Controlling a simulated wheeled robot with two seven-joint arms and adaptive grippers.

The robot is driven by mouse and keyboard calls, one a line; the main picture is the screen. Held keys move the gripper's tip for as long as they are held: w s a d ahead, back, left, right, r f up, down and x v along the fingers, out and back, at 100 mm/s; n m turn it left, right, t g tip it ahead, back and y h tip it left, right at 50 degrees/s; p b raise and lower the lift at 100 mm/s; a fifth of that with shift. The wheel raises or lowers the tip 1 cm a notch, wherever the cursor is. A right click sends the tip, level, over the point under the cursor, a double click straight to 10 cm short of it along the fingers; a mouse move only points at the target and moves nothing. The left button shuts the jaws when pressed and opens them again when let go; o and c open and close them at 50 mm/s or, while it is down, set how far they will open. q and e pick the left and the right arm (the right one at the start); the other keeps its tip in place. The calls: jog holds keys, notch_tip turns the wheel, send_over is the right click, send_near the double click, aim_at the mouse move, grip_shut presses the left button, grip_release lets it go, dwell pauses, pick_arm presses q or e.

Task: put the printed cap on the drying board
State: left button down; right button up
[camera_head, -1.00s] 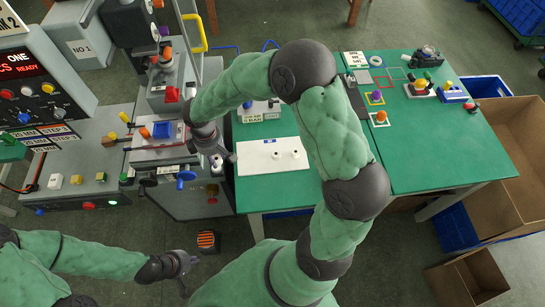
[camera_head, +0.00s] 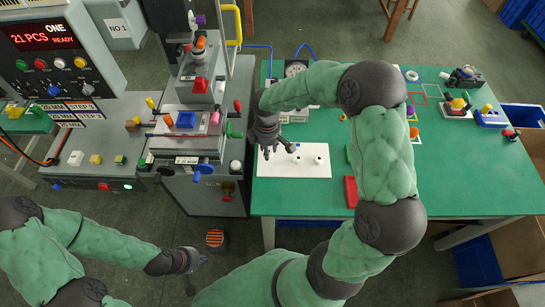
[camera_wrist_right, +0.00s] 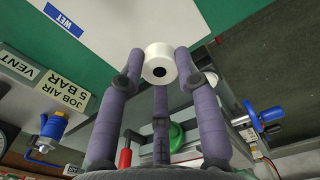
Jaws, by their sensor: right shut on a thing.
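The white drying board (camera_head: 290,170) lies on the green table, with two small white caps, a left one (camera_head: 297,160) and a right one (camera_head: 318,160), standing on it. My right gripper (camera_head: 279,150) is above the left part of the board. In the right wrist view its three purple fingers are shut on the printed cap (camera_wrist_right: 159,66), a white piece with a dark round centre. The board's blue WET label (camera_wrist_right: 64,20) shows at upper left there. The held cap is hard to make out in the head view. My left gripper (camera_head: 194,271) is open and empty at lower left.
The pad printer (camera_head: 195,120) stands left of the table. A dial unit (camera_head: 296,68) is behind the board, with the JOB AIR 5 BAR label (camera_wrist_right: 62,97) near it. A red block (camera_head: 351,191) lies right of the board. The table's front strip is clear.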

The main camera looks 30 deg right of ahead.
aim_at(272, 160)
jog(key=shift+d+f, duration=0.6)
jog(key=shift+f, duration=0.2)
jog(key=shift+d+f+b, duration=0.15)
jog(key=shift+f+b, duration=0.25)
jog(key=shift+f, duration=0.5)
jog(key=shift+d+f+b, duration=0.1)
jog(key=shift+f+b, duration=0.25)
jog(key=shift+f, duration=0.5)
jog(key=shift+f, duration=0.15)
jog(key=o, duration=0.8)
notch_tip(272, 160, up, 12)
jog(key=p, duration=0.3)
jog(key=shift+p, duration=0.35)
